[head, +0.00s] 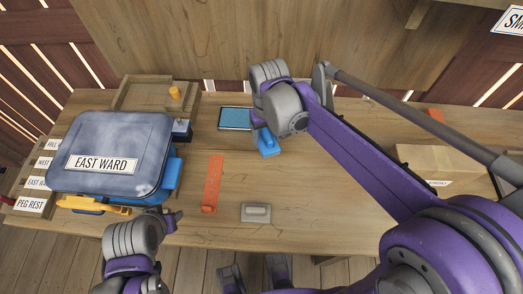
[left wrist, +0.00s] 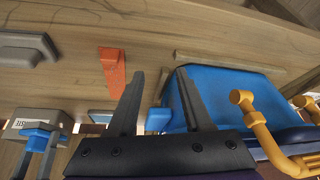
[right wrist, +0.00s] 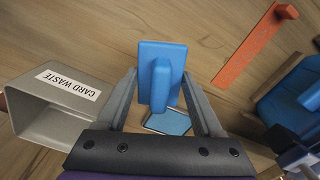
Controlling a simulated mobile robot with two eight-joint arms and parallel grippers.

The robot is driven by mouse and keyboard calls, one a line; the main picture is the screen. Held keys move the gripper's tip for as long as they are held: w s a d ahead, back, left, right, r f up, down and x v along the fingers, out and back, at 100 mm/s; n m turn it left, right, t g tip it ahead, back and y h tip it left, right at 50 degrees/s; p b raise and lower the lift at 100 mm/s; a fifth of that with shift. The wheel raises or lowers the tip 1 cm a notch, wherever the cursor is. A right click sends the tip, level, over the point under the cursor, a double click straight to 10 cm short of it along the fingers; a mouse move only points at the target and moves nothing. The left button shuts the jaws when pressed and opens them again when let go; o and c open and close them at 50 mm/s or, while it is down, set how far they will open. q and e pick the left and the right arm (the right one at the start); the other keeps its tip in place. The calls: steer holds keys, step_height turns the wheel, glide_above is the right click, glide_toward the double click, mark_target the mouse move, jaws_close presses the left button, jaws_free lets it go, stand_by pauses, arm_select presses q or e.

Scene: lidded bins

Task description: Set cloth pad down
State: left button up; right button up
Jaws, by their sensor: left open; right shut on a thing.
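The cloth pad (right wrist: 173,58) appears to be the blue flat block with an upright grip. My right gripper (right wrist: 160,85) is shut on that grip. In the head view the pad (head: 268,146) hangs below the right gripper (head: 262,128), to the right of a dark-framed tray (head: 235,119) with a teal surface. That tray also shows beyond the pad in the right wrist view (right wrist: 168,123). I cannot tell whether the pad touches the table. My left gripper (head: 168,216) is open and empty near the front edge; its fingers (left wrist: 158,85) show apart in the left wrist view.
A blue bin under a grey lid marked EAST WARD (head: 108,140) stands at left. An orange strip with a peg (head: 213,180) and a grey handled block (head: 256,213) lie mid-table. A CARD WASTE bin (right wrist: 55,125) is beside the pad. A cardboard box (head: 440,160) is at right.

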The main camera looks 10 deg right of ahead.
mark_target(266, 149)
arm_select(q)
steer(key=shift+f, duration=0.25)
arm_select(e)
steer(key=shift+a+f, duration=0.15)
steer(key=shift+f, duration=0.3)
arm_select(q)
steer(key=shift+s, duration=0.4)
arm_select(e)
steer(key=f, duration=0.4)
steer(key=shift+s, duration=0.4)
arm_select(q)
steer(key=shift+f+b, duration=0.3)
steer(key=shift+b, duration=0.1)
arm_select(e)
steer(key=shift+w+f, duration=0.1)
steer(key=shift+f, duration=2.05)
arm_select(q)
steer(key=shift+f, duration=0.15)
arm_select(e)
steer(key=shift+f, duration=0.2)
steer(key=o, duration=1.3)
